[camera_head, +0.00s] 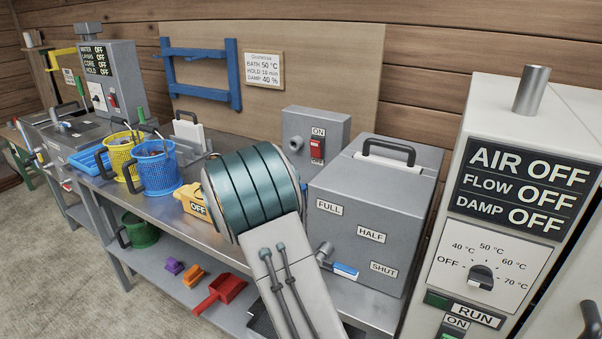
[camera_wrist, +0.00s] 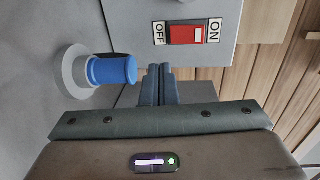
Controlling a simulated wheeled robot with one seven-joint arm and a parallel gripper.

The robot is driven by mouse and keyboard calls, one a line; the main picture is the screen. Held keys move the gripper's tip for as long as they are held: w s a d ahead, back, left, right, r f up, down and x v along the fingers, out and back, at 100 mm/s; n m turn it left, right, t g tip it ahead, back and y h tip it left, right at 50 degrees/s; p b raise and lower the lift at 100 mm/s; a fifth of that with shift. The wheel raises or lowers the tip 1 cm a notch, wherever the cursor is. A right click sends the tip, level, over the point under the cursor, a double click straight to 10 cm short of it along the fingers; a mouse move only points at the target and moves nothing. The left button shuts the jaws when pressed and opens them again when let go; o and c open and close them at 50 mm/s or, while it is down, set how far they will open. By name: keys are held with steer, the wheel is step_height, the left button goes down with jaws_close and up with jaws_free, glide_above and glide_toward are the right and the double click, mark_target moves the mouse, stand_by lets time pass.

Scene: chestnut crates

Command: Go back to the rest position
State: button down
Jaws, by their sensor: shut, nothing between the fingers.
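My gripper (camera_wrist: 160,72) shows in the wrist view with its two dark fingers together and nothing between them. In the head view my arm stands in front of the bench and the gripper itself cannot be made out. In the wrist view the fingers point toward a grey box with a red rocker switch (camera_wrist: 187,34) marked OFF and ON. A blue cylindrical part on a pale ring (camera_wrist: 112,70) lies to the left of the fingers. The fingers look apart from both, though the depth is hard to judge.
The metal bench carries a yellow basket (camera_head: 122,152), a blue basket (camera_head: 157,168), a grey switch box (camera_head: 298,122) and a large grey box (camera_head: 405,183) with a handle. A white control cabinet (camera_head: 455,205) stands at right. A red scoop (camera_head: 222,291) lies on the lower shelf. Floor at left is clear.

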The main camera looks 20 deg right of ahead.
steer(key=shift+s+a+f, duration=0.15)
steer(key=shift+s+a, duration=0.35)
steer(key=shift+a, duration=0.1)
